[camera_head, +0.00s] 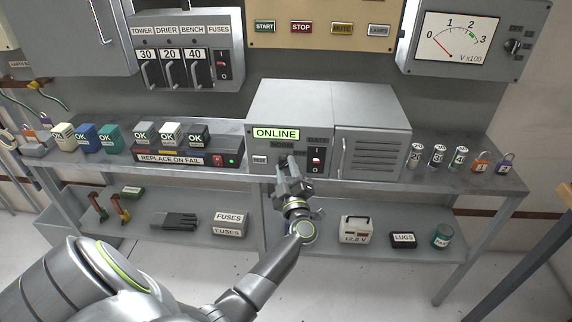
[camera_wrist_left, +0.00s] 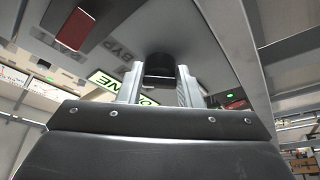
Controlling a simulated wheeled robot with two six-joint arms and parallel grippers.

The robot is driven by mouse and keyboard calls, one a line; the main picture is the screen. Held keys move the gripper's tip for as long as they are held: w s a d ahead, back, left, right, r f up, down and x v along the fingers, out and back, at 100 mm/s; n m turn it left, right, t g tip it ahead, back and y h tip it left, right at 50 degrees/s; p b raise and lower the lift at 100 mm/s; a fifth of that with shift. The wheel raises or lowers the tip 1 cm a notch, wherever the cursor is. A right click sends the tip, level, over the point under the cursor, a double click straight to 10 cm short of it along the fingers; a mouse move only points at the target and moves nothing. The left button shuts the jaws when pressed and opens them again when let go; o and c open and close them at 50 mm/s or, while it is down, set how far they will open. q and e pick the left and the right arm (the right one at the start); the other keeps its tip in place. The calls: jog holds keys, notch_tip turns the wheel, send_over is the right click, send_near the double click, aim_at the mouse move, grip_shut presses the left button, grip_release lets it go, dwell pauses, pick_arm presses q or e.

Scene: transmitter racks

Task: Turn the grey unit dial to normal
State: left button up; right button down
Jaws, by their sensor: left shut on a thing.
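The grey unit (camera_head: 290,112) stands on the bench and has a lit green ONLINE display (camera_head: 276,133). The display also shows in the left wrist view (camera_wrist_left: 104,80). My left gripper (camera_head: 284,164) is at the unit's front, below the display. In the left wrist view its two fingers (camera_wrist_left: 160,88) are on either side of the black dial (camera_wrist_left: 160,66), shut on it. The gripper covers most of the dial in the head view, so its pointer setting cannot be told. A BYP label (camera_wrist_left: 118,50) shows beside the dial. My right gripper is not in view.
A red-topped switch (camera_head: 316,160) sits right of the dial on the unit's front. The REPLACE ON FAIL box (camera_head: 186,158) stands to the left. Small cylinders (camera_head: 438,156) and padlocks (camera_head: 482,162) stand to the right. A lower shelf holds a FUSES box (camera_head: 229,223).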

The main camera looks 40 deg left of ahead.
pick_arm(q)
jog(key=n+p, duration=0.1)
jog(key=n+g+p, duration=0.1)
jog(key=n, duration=0.1)
jog(key=n+g+p, duration=0.1)
jog(key=n, duration=0.1)
jog(key=shift+d+r+p, duration=0.15)
jog(key=shift+r+p, duration=0.15)
jog(key=shift+r, duration=0.05)
jog(key=shift+n+g+h+p, duration=0.6)
jog(key=shift+n+p, duration=0.7)
jog(key=shift+n, duration=0.9)
jog(key=o, duration=1)
jog(key=shift+c, duration=0.2)
